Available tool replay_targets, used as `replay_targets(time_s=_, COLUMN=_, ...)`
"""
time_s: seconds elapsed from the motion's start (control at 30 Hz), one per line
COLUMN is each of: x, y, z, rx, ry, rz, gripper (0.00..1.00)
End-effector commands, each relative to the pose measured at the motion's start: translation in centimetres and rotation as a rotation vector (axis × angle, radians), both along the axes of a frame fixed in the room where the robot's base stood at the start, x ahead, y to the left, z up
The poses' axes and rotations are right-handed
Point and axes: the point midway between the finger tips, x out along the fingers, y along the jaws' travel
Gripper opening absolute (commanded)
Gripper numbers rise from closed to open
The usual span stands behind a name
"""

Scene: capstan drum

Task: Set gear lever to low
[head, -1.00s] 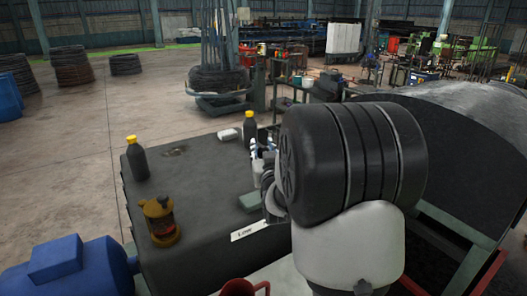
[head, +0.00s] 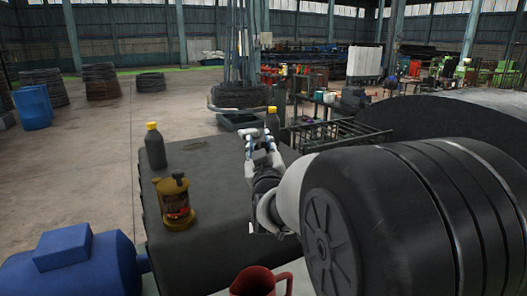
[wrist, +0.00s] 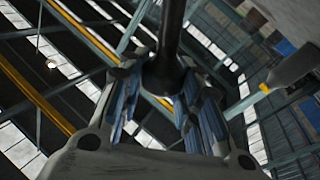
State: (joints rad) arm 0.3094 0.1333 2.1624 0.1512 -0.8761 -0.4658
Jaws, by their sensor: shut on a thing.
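The gear lever (wrist: 170,25) shows in the wrist view as a dark round rod that comes down from the top edge. Its rounded dark end lies between the blue-padded fingers of my gripper (wrist: 158,88). My gripper is shut on it. In the head view my gripper (head: 262,143) is above the dark cabinet top (head: 207,200), with its fingers toward the far side. I cannot make out the lever there. A small piece of a white label (head: 251,228) shows beside my arm; the rest is hidden.
A dark bottle with a yellow cap (head: 155,147) and an amber lantern-like can (head: 174,203) stand on the left of the cabinet. Another yellow-capped bottle (head: 273,122) stands behind my gripper. A red jug (head: 254,281) and a blue motor-like body (head: 75,262) are in front.

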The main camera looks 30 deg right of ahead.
Motion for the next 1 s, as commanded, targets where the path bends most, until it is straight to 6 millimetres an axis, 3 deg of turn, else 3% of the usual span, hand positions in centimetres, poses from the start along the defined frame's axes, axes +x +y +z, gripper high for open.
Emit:
replay_targets(time_s=0.5, x=0.06, y=0.44, z=-0.85, rx=0.006, ry=0.015, rz=0.006, gripper=0.0)
replay_targets(time_s=0.53, x=0.06, y=0.44, z=-0.87, rx=0.006, ry=0.015, rz=0.006, gripper=0.31)
replay_targets(time_s=0.8, x=0.06, y=0.4, z=-0.65, rx=0.004, ry=0.01, rz=0.005, gripper=0.49)
replay_targets(time_s=1.0, x=0.04, y=0.33, z=-0.46, rx=0.002, ry=0.006, rz=0.003, gripper=0.49)
